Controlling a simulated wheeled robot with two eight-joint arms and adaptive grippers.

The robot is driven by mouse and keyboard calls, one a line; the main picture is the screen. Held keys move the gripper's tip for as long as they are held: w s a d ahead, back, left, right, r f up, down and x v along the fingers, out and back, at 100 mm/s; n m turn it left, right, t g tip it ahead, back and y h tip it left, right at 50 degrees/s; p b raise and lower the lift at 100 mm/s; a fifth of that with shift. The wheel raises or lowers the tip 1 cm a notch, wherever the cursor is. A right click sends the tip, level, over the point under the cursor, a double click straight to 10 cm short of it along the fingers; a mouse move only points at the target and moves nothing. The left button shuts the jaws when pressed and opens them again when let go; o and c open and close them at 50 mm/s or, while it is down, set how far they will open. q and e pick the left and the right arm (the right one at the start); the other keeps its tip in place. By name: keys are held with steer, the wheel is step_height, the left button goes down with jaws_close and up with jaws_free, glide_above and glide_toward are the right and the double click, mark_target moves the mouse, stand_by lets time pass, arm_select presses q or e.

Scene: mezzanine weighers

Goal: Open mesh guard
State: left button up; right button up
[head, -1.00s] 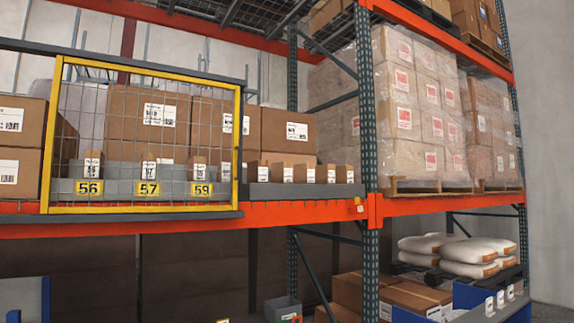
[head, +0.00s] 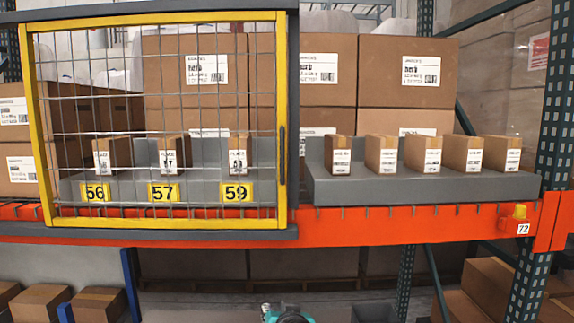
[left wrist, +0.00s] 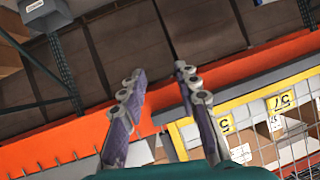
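The mesh guard (head: 282,80) is a yellow frame with grey wire mesh, closed across the left part of the shelf. A dark vertical handle (head: 282,155) sits on its right bar. Behind the mesh are small cartons and yellow labels 56, 57 and 59. In the left wrist view, part of the guard's yellow frame (left wrist: 238,102) shows at the lower right, tilted. My left gripper (left wrist: 160,73) has its two fingers apart with nothing between them. In the head view only a teal and black part of my left arm shows at the bottom edge, below the guard. My right gripper is not in view.
An orange beam (head: 400,226) runs below the guard. A grey tray (head: 420,187) with several small cartons stands right of it. A dark green upright (head: 553,120) and a yellow piece (head: 520,211) by label 72 are at the right. Cartons (head: 40,302) lie below at left.

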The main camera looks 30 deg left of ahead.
arm_select(q)
steer(key=w+a+r+n+t+y+p, duration=0.15)
steer(key=r+p, duration=0.35)
steer(key=r, duration=0.6)
steer(key=w+a+r+t+y+p, duration=0.1)
steer(key=w+r+p, duration=0.25)
steer(key=r, duration=0.75)
steer(key=t+y+p, duration=0.1)
steer(key=p, duration=0.5)
glide_toward(283, 153)
steer(key=x, duration=0.3)
steer(key=shift+n, duration=0.45)
steer(key=p+x, duration=0.1)
steer(key=x, duration=0.6)
steer(key=shift+w+a, duration=0.25)
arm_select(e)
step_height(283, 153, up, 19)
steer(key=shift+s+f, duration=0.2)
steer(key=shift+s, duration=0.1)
arm_select(q)
steer(key=shift+s, duration=0.1)
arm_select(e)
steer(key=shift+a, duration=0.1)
arm_select(q)
steer(key=shift+c, duration=0.3)
jaws_close()
